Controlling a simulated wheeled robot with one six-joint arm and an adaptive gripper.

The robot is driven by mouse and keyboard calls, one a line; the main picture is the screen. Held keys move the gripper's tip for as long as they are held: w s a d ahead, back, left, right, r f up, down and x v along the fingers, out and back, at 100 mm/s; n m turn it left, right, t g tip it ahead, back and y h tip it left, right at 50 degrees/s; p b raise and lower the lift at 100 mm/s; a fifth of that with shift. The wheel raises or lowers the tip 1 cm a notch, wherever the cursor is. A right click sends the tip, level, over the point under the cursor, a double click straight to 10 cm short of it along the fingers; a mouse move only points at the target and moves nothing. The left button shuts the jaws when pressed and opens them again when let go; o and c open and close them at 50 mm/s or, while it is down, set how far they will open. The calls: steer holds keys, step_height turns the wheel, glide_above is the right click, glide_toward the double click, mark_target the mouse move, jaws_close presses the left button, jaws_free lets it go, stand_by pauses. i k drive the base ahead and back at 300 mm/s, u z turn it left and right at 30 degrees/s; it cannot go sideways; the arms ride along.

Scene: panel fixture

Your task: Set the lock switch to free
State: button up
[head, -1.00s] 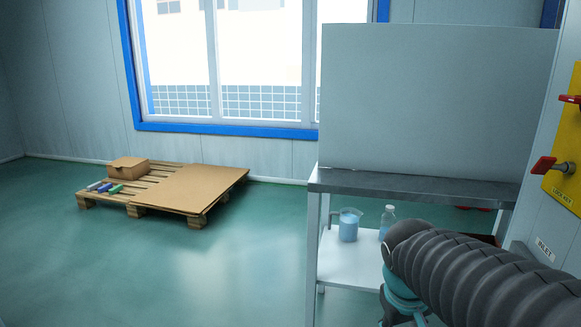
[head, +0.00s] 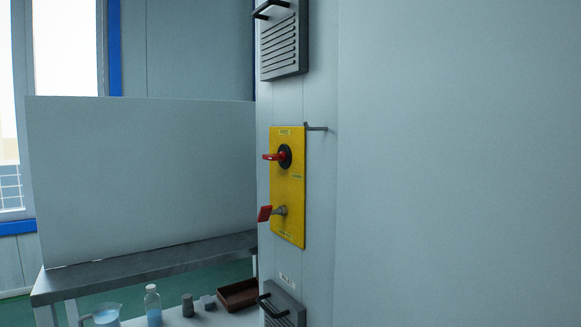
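A yellow panel (head: 297,190) is fixed upright on the pale wall, right of the middle, seen at a steep angle. Its upper control is a red handle (head: 273,157) on a round black base (head: 285,156); the handle points left in the picture, about level. Its lower control is a red key-like grip (head: 264,213) on a metal barrel (head: 281,211). The panel's lettering is too small to read here, so I cannot tell which position is free. My gripper is not in view.
A grey vented box (head: 284,45) with a black handle is above the panel, and another (head: 283,305) below. A thin hook (head: 316,128) sticks out beside the panel's top. A table (head: 150,262) with a white board (head: 140,180) stands left; bottles and a brown tray (head: 238,294) sit underneath.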

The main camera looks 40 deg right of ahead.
mark_target(281, 156)
steer(key=z, duration=0.95)
